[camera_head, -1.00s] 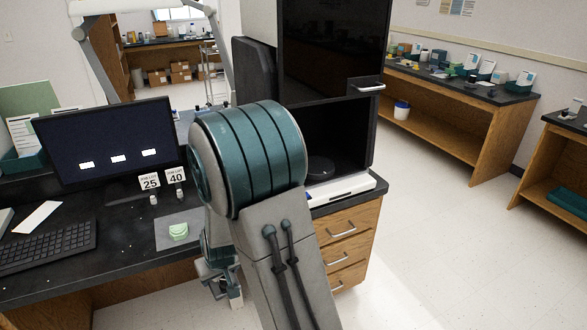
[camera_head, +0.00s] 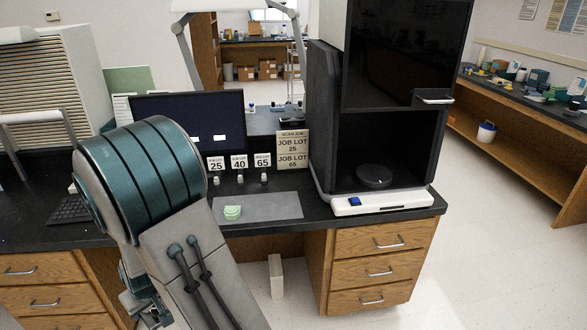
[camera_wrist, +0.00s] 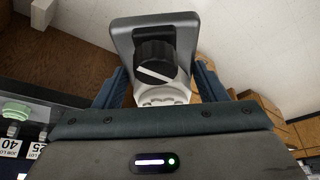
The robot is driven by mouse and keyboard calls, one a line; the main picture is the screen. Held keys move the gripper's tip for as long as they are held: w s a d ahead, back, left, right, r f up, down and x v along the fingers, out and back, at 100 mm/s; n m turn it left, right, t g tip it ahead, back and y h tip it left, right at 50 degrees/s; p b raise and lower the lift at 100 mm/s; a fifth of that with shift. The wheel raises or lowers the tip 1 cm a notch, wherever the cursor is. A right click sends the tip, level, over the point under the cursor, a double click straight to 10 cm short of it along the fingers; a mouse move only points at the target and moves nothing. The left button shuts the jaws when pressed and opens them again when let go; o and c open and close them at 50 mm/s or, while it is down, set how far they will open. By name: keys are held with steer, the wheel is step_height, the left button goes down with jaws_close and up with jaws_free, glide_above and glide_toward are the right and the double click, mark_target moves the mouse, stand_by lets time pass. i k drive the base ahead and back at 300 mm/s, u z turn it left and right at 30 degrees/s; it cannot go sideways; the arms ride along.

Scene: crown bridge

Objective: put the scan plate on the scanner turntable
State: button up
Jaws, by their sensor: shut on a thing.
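In the wrist view my gripper (camera_wrist: 162,90) is shut on a pale, bumpy-edged piece (camera_wrist: 163,98), which I take for the scan plate. A black round part with a white stripe and a grey rounded frame show just beyond it; I cannot tell whether they join it. In the head view my gripper (camera_head: 147,308) is low at the left, in front of the desk, and the plate is not discernible there. The scanner turntable (camera_head: 373,178) is a black disc inside the open scanner chamber, well right of my gripper, with nothing visible on it.
The scanner (camera_head: 325,120) stands on the desk's right end, its dark door (camera_head: 405,55) raised. A grey mat (camera_head: 275,207) holds a pale green piece (camera_head: 232,212). Job-lot signs 25, 40 and 65 stand behind it.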

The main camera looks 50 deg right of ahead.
mark_target(373, 172)
steer(key=u, duration=1.6)
steer(key=k, duration=2.3)
steer(key=z, duration=2.4)
steer(key=i, duration=0.95)
